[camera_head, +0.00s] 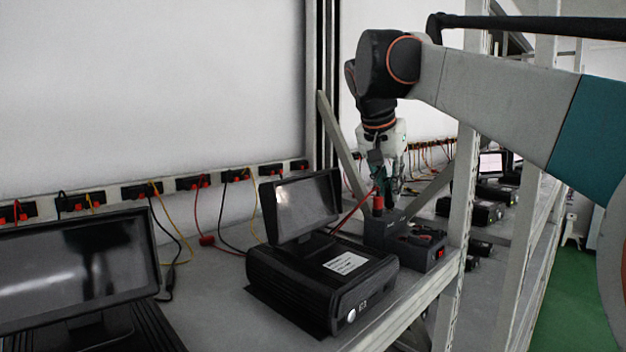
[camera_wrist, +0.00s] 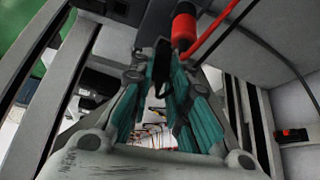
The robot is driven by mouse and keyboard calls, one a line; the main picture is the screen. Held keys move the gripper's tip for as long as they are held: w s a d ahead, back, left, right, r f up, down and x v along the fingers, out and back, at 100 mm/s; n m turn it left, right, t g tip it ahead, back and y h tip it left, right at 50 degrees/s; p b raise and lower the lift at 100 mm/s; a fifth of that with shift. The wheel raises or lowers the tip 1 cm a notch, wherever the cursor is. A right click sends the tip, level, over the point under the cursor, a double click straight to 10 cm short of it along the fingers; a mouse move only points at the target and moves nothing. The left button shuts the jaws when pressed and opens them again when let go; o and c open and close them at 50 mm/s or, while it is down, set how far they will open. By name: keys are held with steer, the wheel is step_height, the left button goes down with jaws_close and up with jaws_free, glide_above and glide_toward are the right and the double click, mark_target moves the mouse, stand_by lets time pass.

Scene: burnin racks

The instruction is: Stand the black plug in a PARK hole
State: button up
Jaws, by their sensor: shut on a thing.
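My gripper (camera_head: 391,190) points down over a dark grey block (camera_head: 382,232) on the shelf, at the right end of the bench. In the wrist view its teal fingers (camera_wrist: 160,62) close on a small dark piece, the black plug (camera_wrist: 162,50), just at the block. The plug is mostly hidden by the fingers, and I cannot tell how deep it sits in a hole. A red plug (camera_head: 378,204) with a red cable stands in the block right beside my gripper; it also shows in the wrist view (camera_wrist: 184,28). The PARK lettering is not readable.
A low dark unit with a red switch (camera_head: 440,253) stands right of the block. A black terminal with a screen (camera_head: 322,280) is to the left. A rack upright (camera_head: 463,195) rises close on the right. Wall sockets (camera_head: 140,190) trail cables behind.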

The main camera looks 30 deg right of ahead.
steer(key=shift+s+f, duration=0.1)
steer(key=shift+f, duration=0.25)
stand_by(0.4)
steer(key=o, duration=0.9)
steer(key=shift+o, duration=0.2)
steer(key=o, duration=0.4)
step_height(320, 180, up, 6)
steer(key=p, duration=0.4)
steer(key=shift+f, duration=0.25)
